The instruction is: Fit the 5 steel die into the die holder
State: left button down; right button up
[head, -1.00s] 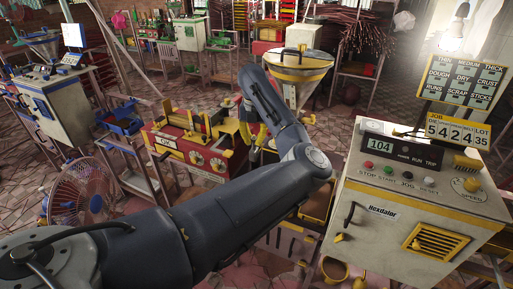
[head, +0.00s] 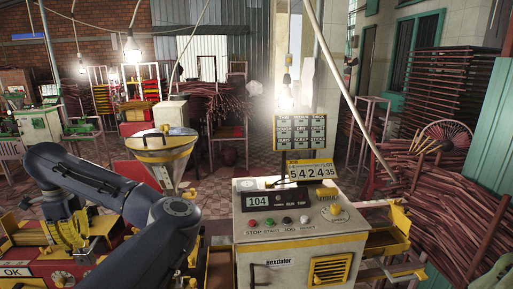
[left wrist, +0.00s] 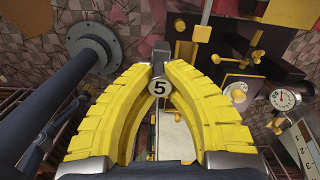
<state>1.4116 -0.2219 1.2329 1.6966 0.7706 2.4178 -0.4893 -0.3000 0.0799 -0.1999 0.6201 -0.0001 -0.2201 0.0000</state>
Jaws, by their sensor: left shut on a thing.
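The steel die (left wrist: 158,87) carries a round white label with a black 5. In the left wrist view it sits between the tips of my left gripper (left wrist: 159,72), whose yellow ribbed fingers are shut on it. In the head view the left gripper (head: 76,232) is at the lower left, over the red and yellow extruder (head: 50,272); the die is not distinguishable there. I cannot pick out the die holder for certain. My right gripper is not in view.
The Hexdalor control cabinet (head: 291,230) stands right of my left arm. A hopper (head: 163,148) rises behind the arm. In the left wrist view, a dial gauge (left wrist: 284,99) and yellow knobs (left wrist: 238,92) lie right of the fingers, and a dark flanged post (left wrist: 91,45) stands left.

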pick_arm(q)
jog(key=s+r+n, duration=0.9)
jog(key=s+n, duration=0.2)
jog(key=s, duration=0.3)
jog(key=s+r+n, duration=0.9)
jog(key=s+n, duration=0.2)
jog(key=s, duration=0.4)
jog(key=shift+d+r+n, duration=0.15)
jog(key=shift+d+n, duration=0.05)
jog(key=shift+n, duration=0.1)
